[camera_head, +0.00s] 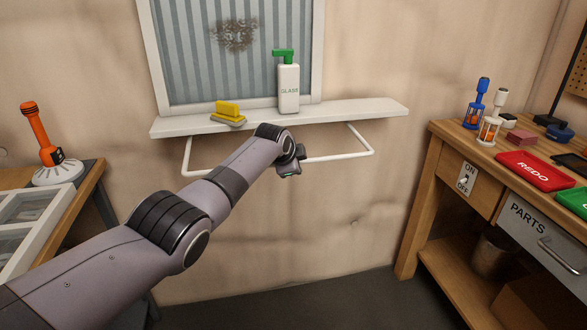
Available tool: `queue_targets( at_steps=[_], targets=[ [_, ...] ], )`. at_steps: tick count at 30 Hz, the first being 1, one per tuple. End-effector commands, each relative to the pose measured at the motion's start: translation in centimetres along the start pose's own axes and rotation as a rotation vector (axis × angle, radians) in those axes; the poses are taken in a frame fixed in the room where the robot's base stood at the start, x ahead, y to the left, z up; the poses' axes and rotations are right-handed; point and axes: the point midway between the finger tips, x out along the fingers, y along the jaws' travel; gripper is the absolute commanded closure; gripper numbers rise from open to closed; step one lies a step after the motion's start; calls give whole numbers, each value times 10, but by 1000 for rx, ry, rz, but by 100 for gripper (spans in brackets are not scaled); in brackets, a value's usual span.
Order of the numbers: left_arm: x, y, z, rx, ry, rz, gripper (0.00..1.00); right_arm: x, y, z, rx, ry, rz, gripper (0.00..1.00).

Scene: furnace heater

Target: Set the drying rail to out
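The drying rail (339,156) is a thin white U-shaped bar below the white shelf (375,109). Its two side rods run from under the shelf to a long front bar, which sits lower in the picture than the shelf. I cannot tell exactly how far it stands off the wall. My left arm comes in from the lower left and crosses in front of the rail, hiding its middle. My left gripper (290,170) is at the front bar, seen mostly from behind. Whether its fingers are around the bar or only beside it is hidden. My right gripper is not in view.
A workbench (435,175) with an ON/OFF switch (464,181) is at right. An orange-handled tool (41,130) stands at left. The wall below the rail is clear.

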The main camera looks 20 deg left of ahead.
Motion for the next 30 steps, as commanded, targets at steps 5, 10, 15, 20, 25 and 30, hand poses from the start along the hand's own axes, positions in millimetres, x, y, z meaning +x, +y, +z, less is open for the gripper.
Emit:
queue_targets(
  at_steps=[5, 10, 15, 20, 25, 30],
  targets=[
    [1, 8, -3, 1, -2, 26, 100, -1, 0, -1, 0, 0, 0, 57],
    [1, 7, -4, 1, -2, 26, 100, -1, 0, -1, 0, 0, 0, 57],
    [1, 7, -4, 1, -2, 25, 100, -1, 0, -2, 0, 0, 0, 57],
    [0, 6, -3, 1, -1, 22, 60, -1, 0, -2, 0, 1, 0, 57],
    [-1, 3, -3, 1, -1, 15, 60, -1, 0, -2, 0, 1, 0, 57],
    [-2, 1, -2, 1, -1, 11, 60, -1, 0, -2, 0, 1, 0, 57]
  ],
)
